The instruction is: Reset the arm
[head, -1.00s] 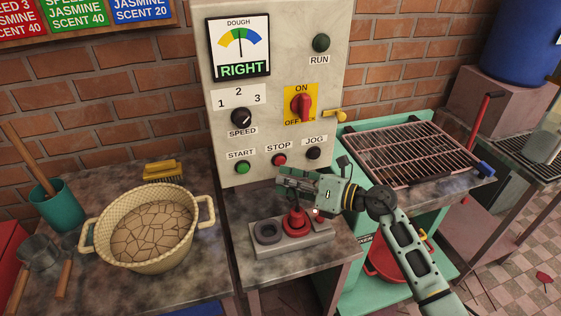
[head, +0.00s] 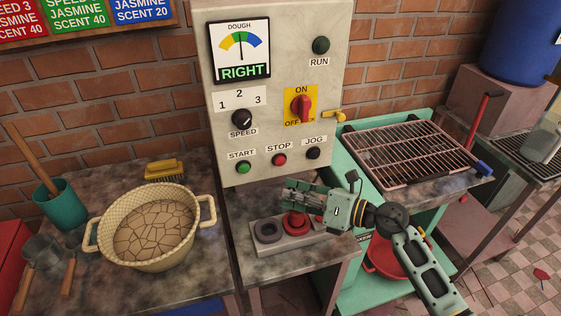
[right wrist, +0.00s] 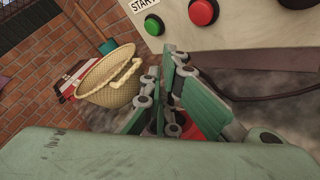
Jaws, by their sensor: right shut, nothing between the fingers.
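My right gripper (head: 290,193) is shut and empty. In the head view it hangs above the small table in front of the control panel (head: 335,120), over a grey block (head: 285,249) that bears a dark ring (head: 268,232) and a red stepped part (head: 296,223). The gripper and forearm partly cover the block's right side. In the right wrist view the gripper's fingers (right wrist: 165,110) are together, with a bit of red showing behind them. My left gripper is not in view.
A cream basket of cracked dough (head: 205,235) stands on the left table. The panel carries a green start button (head: 243,168), a red stop button (head: 279,160) and a red switch (head: 301,106). A metal grill rack (head: 408,152) stands to the right, near my arm.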

